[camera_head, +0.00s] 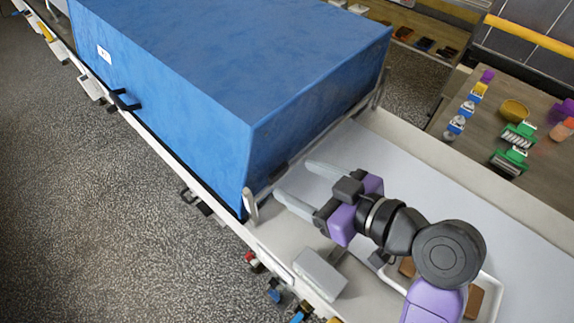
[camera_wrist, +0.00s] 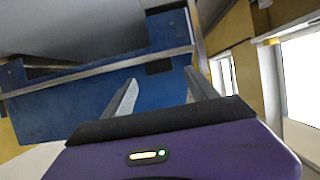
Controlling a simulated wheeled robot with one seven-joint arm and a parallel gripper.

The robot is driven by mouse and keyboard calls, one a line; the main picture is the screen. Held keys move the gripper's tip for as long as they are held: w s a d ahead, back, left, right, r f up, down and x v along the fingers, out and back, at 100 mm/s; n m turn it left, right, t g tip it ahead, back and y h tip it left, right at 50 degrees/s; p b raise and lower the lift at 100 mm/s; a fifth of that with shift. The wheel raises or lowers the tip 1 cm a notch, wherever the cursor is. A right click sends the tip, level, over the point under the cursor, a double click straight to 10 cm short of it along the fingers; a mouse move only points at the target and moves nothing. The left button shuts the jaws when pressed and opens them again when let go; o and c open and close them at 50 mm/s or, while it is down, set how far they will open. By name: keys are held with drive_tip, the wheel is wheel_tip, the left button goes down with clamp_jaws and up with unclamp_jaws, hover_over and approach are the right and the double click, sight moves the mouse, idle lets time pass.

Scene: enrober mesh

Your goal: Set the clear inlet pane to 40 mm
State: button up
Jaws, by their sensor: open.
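The blue enrober housing (camera_head: 190,75) fills the upper left of the head view, and its blue end face shows in the wrist view (camera_wrist: 75,107). I cannot clearly make out the clear inlet pane. A grey rail (camera_wrist: 100,68) crosses in front of the blue end and meets an upright post (camera_wrist: 196,32); this may be the pane's frame, but I cannot tell. My gripper (camera_head: 297,182) is open and empty, its two pale fingers pointing at the housing's inlet end, just right of a short metal post (camera_head: 251,206). The fingers also show in the wrist view (camera_wrist: 161,80).
A pale belt bed (camera_head: 440,165) runs away from the housing. A white tray (camera_head: 488,300) with brown blocks lies partly behind my arm. A grey box (camera_head: 320,273) sits at the near edge. A table (camera_head: 480,120) at right holds small items. The floor at left is clear.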

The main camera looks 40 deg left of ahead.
sight(280, 172)
drive_tip(key=shift+p+x, duration=0.5)
drive_tip(key=shift+x, duration=2.1)
clamp_jaws()
